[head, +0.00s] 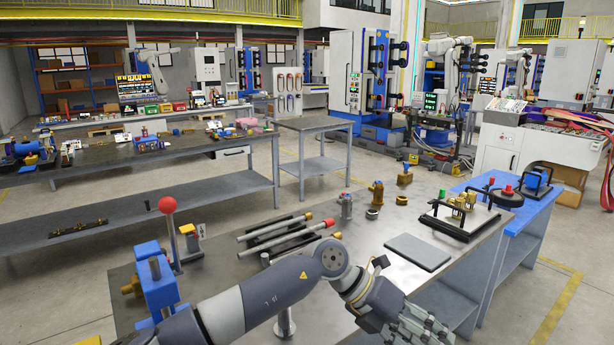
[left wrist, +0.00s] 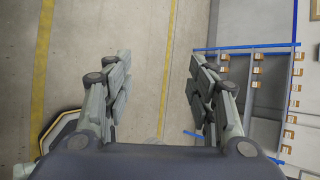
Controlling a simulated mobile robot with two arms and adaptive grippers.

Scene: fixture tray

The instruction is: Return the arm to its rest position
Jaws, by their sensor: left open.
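My left arm reaches in from the lower left of the head view, across the front of the grey workbench (head: 395,215). My left gripper (head: 418,325) is at the lower edge of that view, near the bench's front right edge. In the left wrist view its two fingers (left wrist: 158,85) are spread wide, with nothing between them but floor. A black fixture tray (head: 443,229) with brass parts (head: 462,201) stands on the bench's right end, beyond the gripper and apart from it. My right gripper is in neither view.
A grey pad (head: 417,252) lies on the bench near my wrist. A blue table (head: 535,207) adjoins at right. Open floor lies beyond it.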

